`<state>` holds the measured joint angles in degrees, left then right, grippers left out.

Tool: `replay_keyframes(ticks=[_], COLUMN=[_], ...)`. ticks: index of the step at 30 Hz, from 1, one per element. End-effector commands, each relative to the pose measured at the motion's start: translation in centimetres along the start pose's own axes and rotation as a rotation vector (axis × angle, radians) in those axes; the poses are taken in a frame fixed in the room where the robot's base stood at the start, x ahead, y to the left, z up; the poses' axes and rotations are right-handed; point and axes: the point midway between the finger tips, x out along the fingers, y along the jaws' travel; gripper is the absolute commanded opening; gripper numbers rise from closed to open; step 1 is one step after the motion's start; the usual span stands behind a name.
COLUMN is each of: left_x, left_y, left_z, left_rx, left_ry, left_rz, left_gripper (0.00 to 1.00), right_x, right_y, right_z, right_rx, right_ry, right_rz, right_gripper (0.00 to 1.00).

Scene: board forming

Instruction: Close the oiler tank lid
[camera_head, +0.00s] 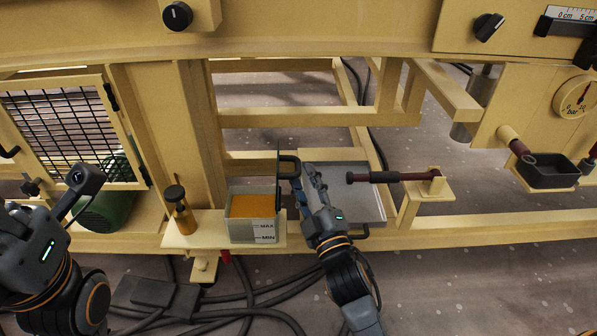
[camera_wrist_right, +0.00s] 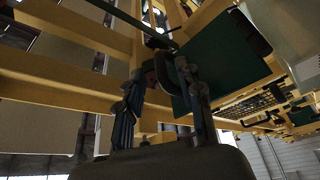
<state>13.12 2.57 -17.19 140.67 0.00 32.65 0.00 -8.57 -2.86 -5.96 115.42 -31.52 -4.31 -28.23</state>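The oiler tank (camera_head: 240,226) is a small pale box with orange oil inside and a MAX/MIN label on its front. Its lid (camera_head: 279,180) stands upright and open at the tank's right edge, seen nearly edge-on. A black handle (camera_head: 289,159) sticks out from the lid's right side. My right gripper (camera_head: 301,178) is at this handle, right of the lid. In the right wrist view its two fingers (camera_wrist_right: 160,75) are apart, with the dark handle between or just beyond their tips; contact is unclear. A dark green panel, apparently the lid (camera_wrist_right: 225,62), is behind them. My left gripper (camera_head: 84,180) is at the far left, away from the tank.
A dark-capped bottle (camera_head: 180,212) stands on the ledge left of the tank. A grey tray (camera_head: 350,190) lies behind my right gripper. A mesh door (camera_head: 65,125) is at left; cables (camera_head: 245,305) lie on the floor.

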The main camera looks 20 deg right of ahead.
Motion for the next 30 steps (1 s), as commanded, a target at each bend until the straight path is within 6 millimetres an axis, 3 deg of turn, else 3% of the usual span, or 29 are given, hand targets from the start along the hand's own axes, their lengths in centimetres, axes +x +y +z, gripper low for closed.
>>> replay_keyframes(ticks=[3,9,20,26,30], left_x=[0.1,0.5,0.7,0.7,0.7], left_y=[0.1,0.3,0.3,0.3,0.3], left_z=[-0.4,-0.6,-0.7,-0.7,-0.7], left_rx=[0.003,0.005,0.006,0.005,0.005], left_ry=[0.021,0.038,0.041,0.041,0.041], left_rz=[0.007,0.015,0.017,0.017,0.017], left_gripper=[0.22,0.22,0.22,0.22,0.22], right_x=[2.0,3.9,4.4,4.4,4.4], right_y=[-0.1,-0.1,0.0,0.0,-0.1], right_z=[0.0,0.1,0.0,0.0,0.0], right_rx=[-0.003,0.000,0.000,0.000,0.000], right_ry=[0.004,0.000,0.000,0.000,0.000], right_rz=[0.002,-0.001,-0.001,-0.001,-0.001], right_gripper=[0.36,0.36,0.36,0.00,0.00])
